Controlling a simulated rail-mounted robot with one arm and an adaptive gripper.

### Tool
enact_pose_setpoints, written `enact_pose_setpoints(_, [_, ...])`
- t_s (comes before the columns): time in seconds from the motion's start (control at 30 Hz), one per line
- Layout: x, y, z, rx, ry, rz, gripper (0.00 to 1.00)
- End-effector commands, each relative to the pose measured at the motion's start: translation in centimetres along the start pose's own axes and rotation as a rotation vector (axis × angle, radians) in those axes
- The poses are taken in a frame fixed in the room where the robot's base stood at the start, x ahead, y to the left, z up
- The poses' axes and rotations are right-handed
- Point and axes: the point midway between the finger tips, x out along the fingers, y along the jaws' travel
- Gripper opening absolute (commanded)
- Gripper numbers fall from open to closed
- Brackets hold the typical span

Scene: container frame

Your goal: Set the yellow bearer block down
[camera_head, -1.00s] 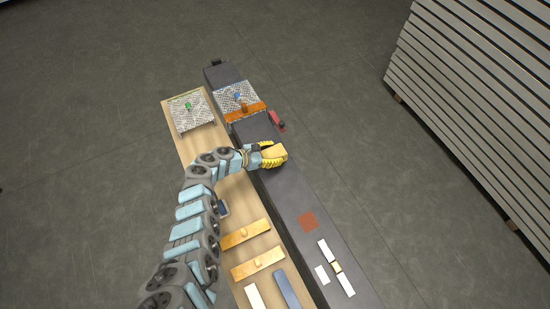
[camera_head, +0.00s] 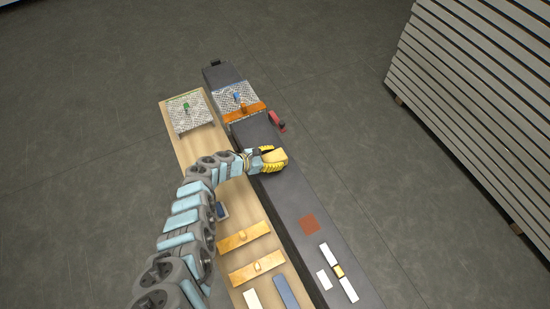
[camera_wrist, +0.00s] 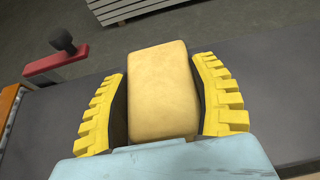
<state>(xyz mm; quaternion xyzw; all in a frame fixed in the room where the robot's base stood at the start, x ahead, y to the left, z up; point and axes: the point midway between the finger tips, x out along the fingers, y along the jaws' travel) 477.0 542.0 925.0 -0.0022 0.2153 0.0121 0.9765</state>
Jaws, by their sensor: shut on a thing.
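The yellow bearer block (camera_wrist: 160,92) is between the two yellow ridged fingers of my gripper (camera_wrist: 163,95) in the wrist view. The gripper is shut on it, one finger on each side. In the head view my gripper (camera_head: 272,160) is over the dark grey beam (camera_head: 290,195), with the block (camera_head: 281,155) partly hidden by the fingers. I cannot tell whether the block touches the beam.
A red-brown square (camera_head: 309,224) and white strips (camera_head: 338,257) lie farther down the beam. An orange bar (camera_head: 245,113) edges a mesh panel up the beam. A red clamp-like part (camera_head: 276,121) juts from its right side. Orange pieces (camera_head: 243,237) lie on the wooden board.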

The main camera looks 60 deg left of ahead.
Motion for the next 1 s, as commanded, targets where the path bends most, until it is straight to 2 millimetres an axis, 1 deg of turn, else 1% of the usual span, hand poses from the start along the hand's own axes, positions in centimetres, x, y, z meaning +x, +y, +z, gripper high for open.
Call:
enact_pose_setpoints(0.13, [0.2, 0.0, -0.4, 0.0, 0.0, 0.0, 0.38])
enact_pose_setpoints(0.17, [0.1, 0.0, -0.3, 0.0, 0.0, 0.0, 0.69])
enact_pose_setpoints(0.2, [0.1, 0.0, -0.3, 0.0, 0.0, 0.0, 0.8])
enact_pose_setpoints(0.23, [0.1, 0.0, -0.3, 0.0, 0.0, 0.0, 0.89])
enact_pose_setpoints(0.27, [0.1, 0.0, -0.3, 0.0, 0.0, 0.0, 0.9])
enact_pose_setpoints(0.53, [0.1, 0.0, -0.2, 0.0, 0.0, 0.0, 0.9])
enact_pose_setpoints(0.67, [-0.1, 0.0, 0.2, 0.0, 0.0, 0.001, 0.9])
enact_pose_setpoints(0.77, [-1.0, 0.1, 0.2, 0.001, -0.002, 0.002, 0.9])
enact_pose_setpoints(1.0, [-4.0, 0.1, 0.2, 0.003, -0.001, 0.004, 0.9])
